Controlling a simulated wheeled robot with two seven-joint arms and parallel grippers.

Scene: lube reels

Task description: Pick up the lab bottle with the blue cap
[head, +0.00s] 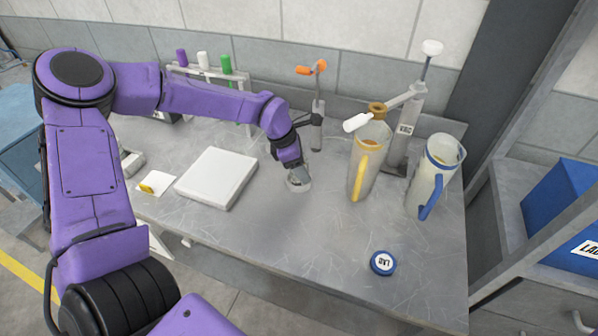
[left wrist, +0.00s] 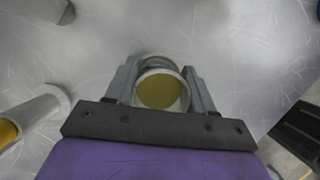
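A round blue thing with a white label (head: 383,262) stands on the bench near its front edge; it looks like a cap, and I cannot tell whether a bottle is under it. My left gripper (head: 298,180) reaches down to the bench well behind and left of it. In the left wrist view its two fingers (left wrist: 162,85) stand apart on both sides of a round vessel with a pale rim and yellowish inside (left wrist: 160,91). Whether the fingers press on this vessel is unclear. My right gripper is not in view.
An orange-handled pitcher (head: 366,160) and a blue-handled pitcher (head: 425,182) stand at the right, by a grey dispenser stand (head: 402,125). A white flat block (head: 217,178) lies at the left. A tube rack (head: 205,72) stands behind. The front middle of the bench is clear.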

